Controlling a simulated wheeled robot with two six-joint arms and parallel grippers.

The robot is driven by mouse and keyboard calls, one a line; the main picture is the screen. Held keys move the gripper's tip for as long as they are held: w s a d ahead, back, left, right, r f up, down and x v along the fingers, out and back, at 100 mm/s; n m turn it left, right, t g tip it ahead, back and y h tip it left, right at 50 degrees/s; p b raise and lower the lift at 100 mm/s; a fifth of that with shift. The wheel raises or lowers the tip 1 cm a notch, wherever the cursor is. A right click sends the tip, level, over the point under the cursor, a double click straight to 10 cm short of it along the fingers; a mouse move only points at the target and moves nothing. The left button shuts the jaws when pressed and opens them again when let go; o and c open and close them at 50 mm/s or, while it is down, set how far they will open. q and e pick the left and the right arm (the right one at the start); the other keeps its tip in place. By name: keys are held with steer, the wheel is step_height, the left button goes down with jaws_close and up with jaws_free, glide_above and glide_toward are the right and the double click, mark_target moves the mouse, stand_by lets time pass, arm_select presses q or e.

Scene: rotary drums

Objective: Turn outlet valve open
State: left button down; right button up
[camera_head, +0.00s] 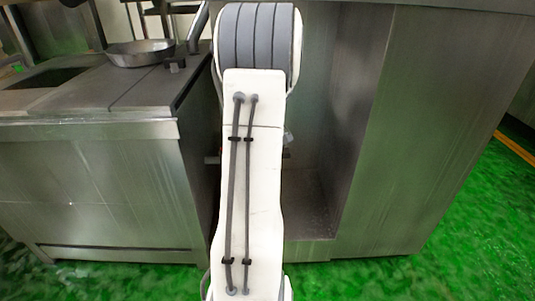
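I cannot make out the outlet valve for certain. One of my white arm links, with two dark cables, stands upright in the middle of the head view and covers the area behind it. A small bluish-grey fitting (289,137) peeks out at the right edge of the link. A short dark bar end (212,160) peeks out at its left edge. I cannot tell whether either belongs to the valve. Neither of my grippers shows in this view.
A steel cooking unit (95,190) stands at the left with a metal pan (141,52) on top. A steel cabinet (440,130) stands at the right, with an open recess (318,180) beside the arm link. The green floor (480,230) is clear at the right.

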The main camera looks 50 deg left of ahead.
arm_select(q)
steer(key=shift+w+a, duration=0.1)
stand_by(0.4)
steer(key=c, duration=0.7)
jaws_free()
